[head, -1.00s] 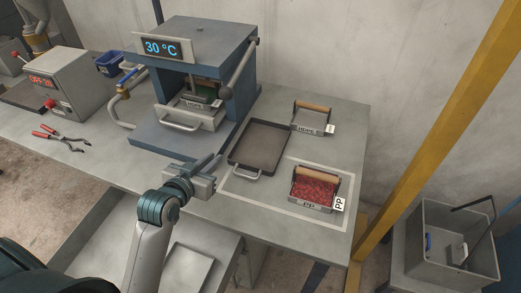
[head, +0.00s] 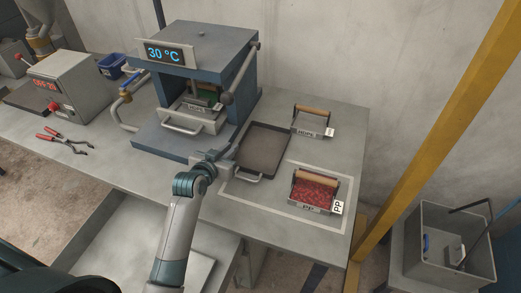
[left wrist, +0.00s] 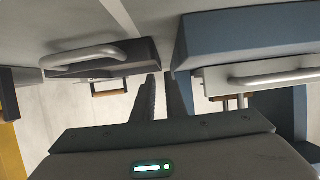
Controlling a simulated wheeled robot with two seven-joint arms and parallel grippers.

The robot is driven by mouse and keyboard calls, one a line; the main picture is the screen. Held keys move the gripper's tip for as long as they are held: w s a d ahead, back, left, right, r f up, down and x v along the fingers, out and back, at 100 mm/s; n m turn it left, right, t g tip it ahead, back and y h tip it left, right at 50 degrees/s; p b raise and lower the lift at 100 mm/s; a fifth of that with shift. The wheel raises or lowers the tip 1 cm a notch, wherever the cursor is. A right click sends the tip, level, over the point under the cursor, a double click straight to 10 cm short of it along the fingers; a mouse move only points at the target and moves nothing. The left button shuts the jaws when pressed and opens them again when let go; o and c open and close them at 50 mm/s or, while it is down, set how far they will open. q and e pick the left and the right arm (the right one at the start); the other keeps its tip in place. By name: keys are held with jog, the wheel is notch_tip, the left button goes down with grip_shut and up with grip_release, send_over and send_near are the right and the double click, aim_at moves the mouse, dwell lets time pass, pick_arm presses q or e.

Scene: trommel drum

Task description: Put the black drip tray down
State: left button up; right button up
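The black drip tray (head: 263,150) lies flat on the grey table, just right of the blue press. Its metal loop handle (head: 248,177) faces the front edge. In the left wrist view the tray (left wrist: 145,50) is at upper left with its handle (left wrist: 88,56). My left gripper (head: 214,160) is low between the press and the tray, left of the tray handle and apart from it. In the left wrist view my left gripper's fingers (left wrist: 161,85) are slightly apart with nothing between them. My right gripper is out of view.
The blue press (head: 165,137) stands close left of my left gripper. The HDPE mould (head: 309,121) is right of the tray; the PP mould (head: 313,192) with red granules sits in a marked outline. Red-handled tongs (head: 62,140) lie far left. A grey crate (head: 440,250) is at right.

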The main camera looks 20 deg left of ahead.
pick_arm(q)
jog(key=shift+w+f, duration=0.2)
jog(key=shift+w, duration=0.35)
jog(key=shift+w+f+p, duration=0.25)
jog(key=shift+w+p, duration=0.15)
jog(key=shift+w, duration=0.15)
jog(key=x, duration=0.2)
jog(key=shift+w+f+p, duration=0.25)
jog(key=shift+p, duration=0.15)
jog(key=shift+w+f, duration=0.3)
jog(key=shift+w, duration=0.25)
grip_shut()
